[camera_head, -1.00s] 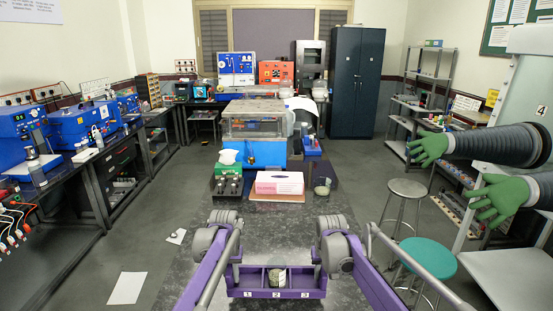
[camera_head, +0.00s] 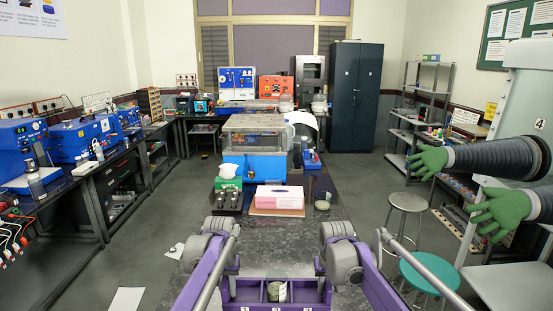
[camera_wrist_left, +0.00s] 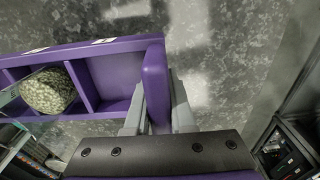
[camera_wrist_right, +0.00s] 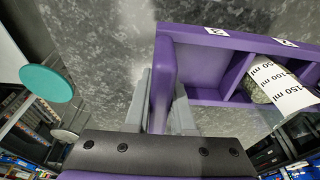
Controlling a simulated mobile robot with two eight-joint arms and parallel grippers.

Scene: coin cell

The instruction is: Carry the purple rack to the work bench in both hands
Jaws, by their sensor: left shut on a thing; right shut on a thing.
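The purple rack (camera_head: 255,295) is at the bottom middle of the head view, with numbered labels on its front edge. A beaker-like vessel of grey speckled look (camera_head: 277,290) stands in its middle compartment. The outer compartments look empty. My left gripper (camera_head: 234,278) is shut on the rack's left end wall; the left wrist view shows the fingers around that wall (camera_wrist_left: 155,85). My right gripper (camera_head: 319,278) is shut on the right end wall (camera_wrist_right: 163,85). A 150 ml label shows on the vessel (camera_wrist_right: 285,88). The rack looks level over a dark speckled surface; its height is unclear.
The dark speckled bench top (camera_head: 285,236) runs ahead, with a pink tissue box (camera_head: 278,198) and a green box (camera_head: 230,172) farther along. A teal stool (camera_head: 430,272) and a metal stool (camera_head: 405,200) stand right. Green glove-box gloves (camera_head: 500,205) hang farther right.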

